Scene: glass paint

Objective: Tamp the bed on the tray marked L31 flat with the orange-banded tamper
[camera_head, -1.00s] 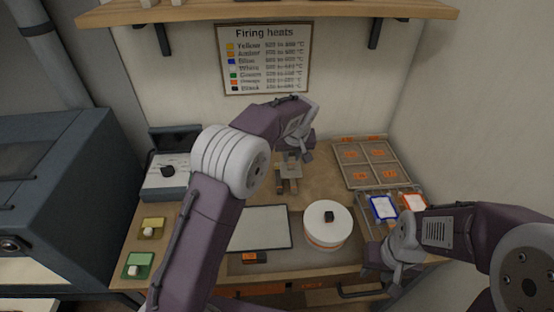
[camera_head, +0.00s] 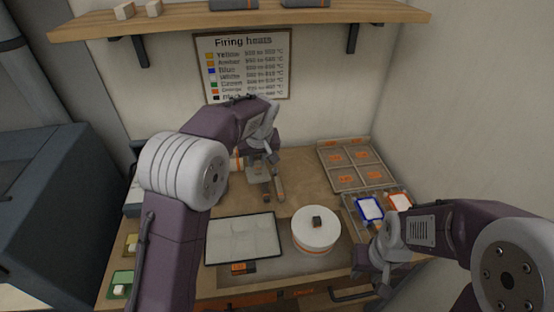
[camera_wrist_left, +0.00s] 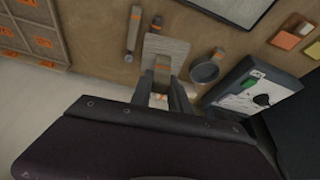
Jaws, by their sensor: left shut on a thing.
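The tray (camera_head: 208,252) lies on the bench in the head view, dark-rimmed, with a pale, unevenly shaded bed. It has an orange label (camera_head: 240,268) at its front, too small to read. My left gripper (camera_wrist_left: 165,100) is shut on the handle of the orange-banded tamper (camera_wrist_left: 165,48), whose flat grey plate points away from the gripper in the wrist view. In the head view the left gripper (camera_head: 262,150) is behind the tray, partly hidden by its own wrist. I cannot tell whether the plate touches the bench. My right gripper (camera_head: 378,272) hangs at the front right, its jaws unclear.
A white round turntable (camera_head: 316,235) bearing a small dark block stands right of the tray. A compartment tray (camera_head: 350,165) and blue- and orange-framed pieces (camera_head: 369,209) are at the right. A banded rod (camera_wrist_left: 132,30) and round pan (camera_wrist_left: 205,70) lie beside the tamper.

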